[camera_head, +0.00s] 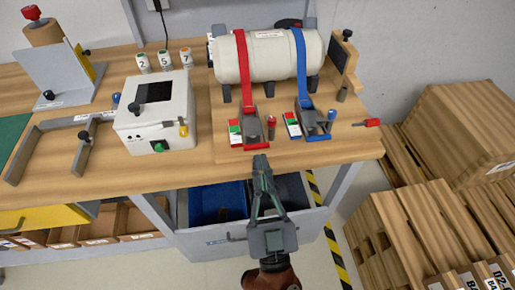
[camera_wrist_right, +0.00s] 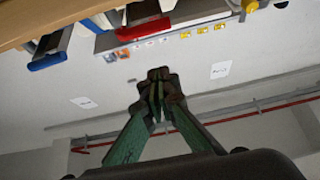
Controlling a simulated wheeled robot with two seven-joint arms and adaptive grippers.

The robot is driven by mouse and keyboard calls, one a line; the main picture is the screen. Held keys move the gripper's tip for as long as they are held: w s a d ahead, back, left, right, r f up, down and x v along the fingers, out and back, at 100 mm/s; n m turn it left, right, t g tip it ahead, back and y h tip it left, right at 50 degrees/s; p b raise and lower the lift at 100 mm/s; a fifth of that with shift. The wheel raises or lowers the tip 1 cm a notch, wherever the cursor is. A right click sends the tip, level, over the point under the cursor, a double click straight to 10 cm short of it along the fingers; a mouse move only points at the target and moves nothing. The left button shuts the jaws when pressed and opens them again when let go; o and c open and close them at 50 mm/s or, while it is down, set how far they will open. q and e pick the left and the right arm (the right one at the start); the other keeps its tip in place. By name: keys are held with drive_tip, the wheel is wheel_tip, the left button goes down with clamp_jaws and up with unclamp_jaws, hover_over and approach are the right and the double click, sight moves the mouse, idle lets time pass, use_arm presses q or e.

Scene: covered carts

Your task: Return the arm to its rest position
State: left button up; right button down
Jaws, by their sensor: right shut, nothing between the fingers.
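My right gripper (camera_head: 262,165) is shut and empty. In the head view it stands in front of the wooden workbench (camera_head: 330,160), above the open drawer, with its fingertips close to the bench's front edge in the picture. The right wrist view shows its closed green fingers (camera_wrist_right: 158,85) against a pale wall, with nothing between them. My left gripper does not show in either view.
A white cylinder (camera_head: 265,56) with a red strap (camera_head: 243,70) and a blue strap (camera_head: 302,70) lies on the bench. A white box (camera_head: 156,112) stands left of it. An open drawer (camera_head: 300,225) lies below. Wooden crates (camera_head: 460,130) stand at right.

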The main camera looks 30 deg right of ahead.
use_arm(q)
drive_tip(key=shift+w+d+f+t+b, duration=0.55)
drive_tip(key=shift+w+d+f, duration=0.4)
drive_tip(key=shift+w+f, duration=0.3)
use_arm(e)
drive_tip(key=shift+v, duration=2.8)
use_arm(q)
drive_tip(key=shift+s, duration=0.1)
use_arm(e)
drive_tip(key=shift+r, duration=0.15)
